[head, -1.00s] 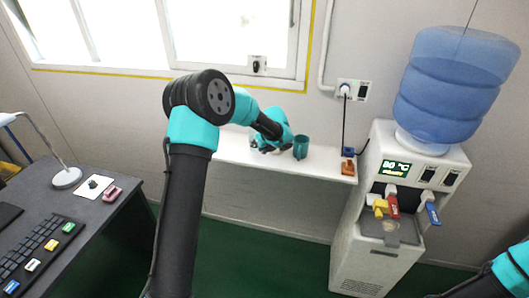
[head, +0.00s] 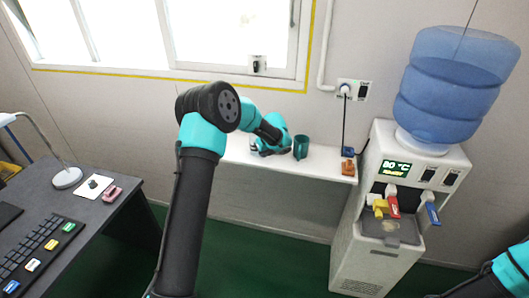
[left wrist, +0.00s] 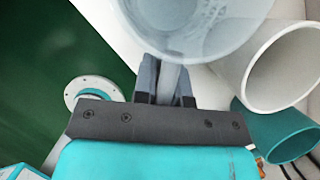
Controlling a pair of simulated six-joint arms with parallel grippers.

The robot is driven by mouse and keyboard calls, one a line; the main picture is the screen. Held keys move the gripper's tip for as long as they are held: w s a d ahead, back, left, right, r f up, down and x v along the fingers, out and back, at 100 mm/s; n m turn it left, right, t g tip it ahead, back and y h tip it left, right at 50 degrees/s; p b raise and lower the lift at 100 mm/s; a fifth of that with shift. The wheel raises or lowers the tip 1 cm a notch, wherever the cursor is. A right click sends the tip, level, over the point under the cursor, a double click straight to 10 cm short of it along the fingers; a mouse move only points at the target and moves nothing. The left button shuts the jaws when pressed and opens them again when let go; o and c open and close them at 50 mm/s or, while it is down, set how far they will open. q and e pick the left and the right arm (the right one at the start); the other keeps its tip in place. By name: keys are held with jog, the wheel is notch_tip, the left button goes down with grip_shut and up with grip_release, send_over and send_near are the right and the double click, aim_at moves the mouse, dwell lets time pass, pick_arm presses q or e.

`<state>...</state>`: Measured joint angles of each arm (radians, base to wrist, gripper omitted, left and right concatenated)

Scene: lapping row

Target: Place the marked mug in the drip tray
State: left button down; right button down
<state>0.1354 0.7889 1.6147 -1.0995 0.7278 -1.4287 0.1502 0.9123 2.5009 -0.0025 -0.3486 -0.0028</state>
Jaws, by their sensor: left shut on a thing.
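A clear, greyish mug (left wrist: 195,22) fills the top of the left wrist view. My left gripper (left wrist: 166,78) is shut on its upright handle. No mark shows on the visible part of this mug. In the head view my left gripper (head: 270,146) is at the wall shelf and the held mug cannot be made out. A teal mug (head: 301,147) stands on the shelf just right of it, and also shows in the left wrist view (left wrist: 279,135). The drip tray (head: 391,240) is in the dispenser bay under the taps. My right gripper is out of view.
A white mug (left wrist: 287,66) is close beside the held one. The shelf (head: 237,151) also holds an orange item (head: 348,168) at its right end. The water dispenser (head: 372,262) has yellow, red and blue taps. A desk (head: 110,222) stands at left.

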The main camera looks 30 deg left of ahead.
pick_arm(q)
jog(key=c, duration=1.2)
grip_release()
jog(key=shift+f, duration=0.1)
jog(key=shift+o, duration=0.2)
jog(key=v, duration=1.2)
jog(key=shift+s, duration=0.1)
